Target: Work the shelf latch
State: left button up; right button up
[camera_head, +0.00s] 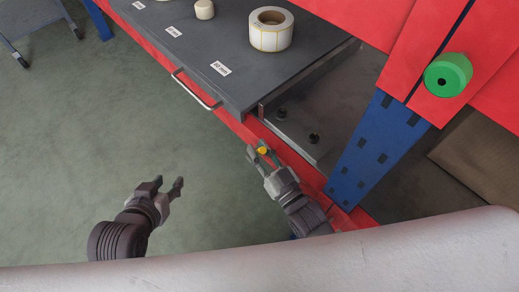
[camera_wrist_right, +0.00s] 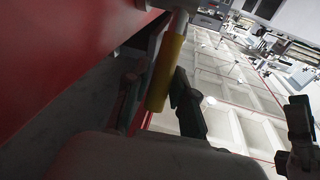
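A yellow latch grip (camera_head: 262,150) sits at the red front edge of the shelf, beside the corner of the dark pull-out board. In the right wrist view it is a yellow cylinder (camera_wrist_right: 166,72) on a pale metal rod. My right gripper (camera_head: 259,154) is at the latch, with the yellow grip between its fingers. One finger looks close against the grip; a small gap seems to show on the other side. My left gripper (camera_head: 168,185) is open and empty, over the floor left of the right one.
The dark board (camera_head: 190,62) has a metal handle (camera_head: 195,90) and carries a label roll (camera_head: 271,30) and a small roll (camera_head: 204,9). A blue upright (camera_head: 375,150) stands right of my right gripper. A green roll (camera_head: 447,75) is at upper right.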

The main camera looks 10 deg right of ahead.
jog(key=shift+o, duration=1)
notch_tip(320, 180, up, 10)
